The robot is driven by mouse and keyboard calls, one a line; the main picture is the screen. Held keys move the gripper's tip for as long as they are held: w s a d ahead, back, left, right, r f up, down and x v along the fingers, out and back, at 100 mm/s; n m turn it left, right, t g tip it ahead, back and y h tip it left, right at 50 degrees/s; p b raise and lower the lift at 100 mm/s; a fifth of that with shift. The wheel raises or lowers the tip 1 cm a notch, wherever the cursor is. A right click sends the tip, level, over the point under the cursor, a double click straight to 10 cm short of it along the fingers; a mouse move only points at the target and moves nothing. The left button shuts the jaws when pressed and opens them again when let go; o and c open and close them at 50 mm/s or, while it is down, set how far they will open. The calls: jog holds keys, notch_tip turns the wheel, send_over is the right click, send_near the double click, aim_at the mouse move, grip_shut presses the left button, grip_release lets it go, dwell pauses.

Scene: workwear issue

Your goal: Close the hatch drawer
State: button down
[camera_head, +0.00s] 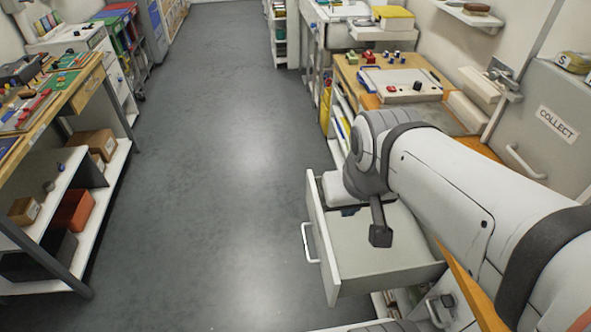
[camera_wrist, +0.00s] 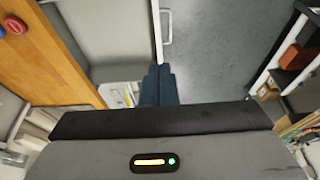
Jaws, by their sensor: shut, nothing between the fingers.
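The hatch drawer (camera_head: 385,255) is pulled out from under the wooden counter, with its light grey inside bare where I can see it. Its white front panel (camera_head: 319,245) faces the aisle and carries a white bar handle (camera_head: 308,243). In the wrist view the front panel's edge (camera_wrist: 157,30) and the handle (camera_wrist: 166,25) are at the top. My gripper (camera_wrist: 158,70) is shut and empty, its dark blue fingertips at the near end of that edge. I cannot tell whether they touch it. In the head view my wrist hides most of the gripper, above the drawer.
The counter (camera_head: 484,148) holds a white board (camera_head: 402,86) and small coloured items. A grey panel marked COLLECT (camera_head: 557,124) stands at the right. The grey floor (camera_head: 215,180) is clear up to the left workbench (camera_head: 92,88) and its shelves.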

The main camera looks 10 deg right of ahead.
jog(key=w+a+f+n+g+h+b, duration=0.1)
jog(key=w+a+f+n+b, duration=0.2)
jog(key=w+f+n+b, duration=0.5)
jog(key=w+a+f+n+g+h+b, duration=0.15)
jog(key=w+a+f+n+b, duration=0.25)
jog(key=w+f, duration=0.7)
jog(key=w+a+f+n+g+h+b, duration=0.1)
jog(key=w+a+f+n+h+b, duration=0.15)
jog(key=w+f+n+b, duration=0.65)
jog(key=w+d+f+m+p, duration=0.2)
jog(key=d+f+m, duration=0.1)
jog(key=d+f, duration=0.4)
jog(key=shift+w+d+f+y, duration=0.2)
jog(key=shift+d+f+y, duration=0.1)
jog(key=shift+f, duration=0.25)
